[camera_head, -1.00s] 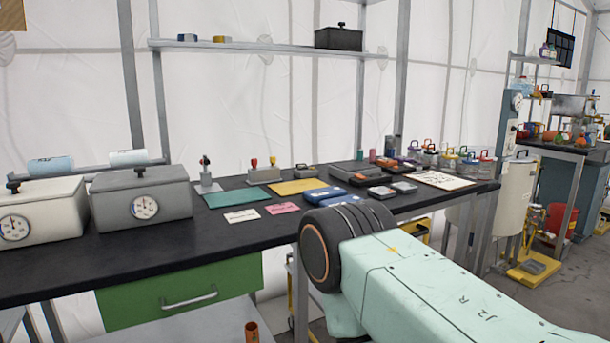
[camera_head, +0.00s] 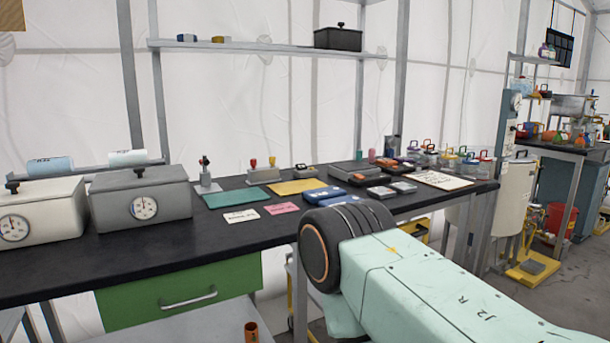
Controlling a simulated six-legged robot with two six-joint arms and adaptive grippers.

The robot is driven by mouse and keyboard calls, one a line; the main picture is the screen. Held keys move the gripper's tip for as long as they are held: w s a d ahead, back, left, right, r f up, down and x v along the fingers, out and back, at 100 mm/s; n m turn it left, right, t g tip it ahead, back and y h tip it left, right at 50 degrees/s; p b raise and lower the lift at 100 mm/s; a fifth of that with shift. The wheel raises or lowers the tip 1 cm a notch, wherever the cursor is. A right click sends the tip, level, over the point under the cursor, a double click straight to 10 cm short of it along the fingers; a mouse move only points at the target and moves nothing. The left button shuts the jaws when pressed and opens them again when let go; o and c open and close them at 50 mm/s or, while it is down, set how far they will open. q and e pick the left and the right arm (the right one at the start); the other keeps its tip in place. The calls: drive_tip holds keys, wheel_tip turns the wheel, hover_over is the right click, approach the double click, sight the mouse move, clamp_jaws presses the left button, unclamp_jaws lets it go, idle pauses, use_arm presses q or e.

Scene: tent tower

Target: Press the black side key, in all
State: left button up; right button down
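I cannot make out a black side key in the head view. Several small devices lie on the black bench (camera_head: 60,267). Two blue devices (camera_head: 322,194) lie near its middle. My mint-green right arm covers the lower right and hides part of the bench's front edge. Neither gripper shows in this view.
A grey box with a dial (camera_head: 142,203) and a white box with a dial (camera_head: 42,212) stand at the left. A green mat (camera_head: 235,198) and a yellow mat (camera_head: 298,187) lie mid-bench. A green drawer (camera_head: 180,292) is below. A shelf (camera_head: 270,47) hangs above.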

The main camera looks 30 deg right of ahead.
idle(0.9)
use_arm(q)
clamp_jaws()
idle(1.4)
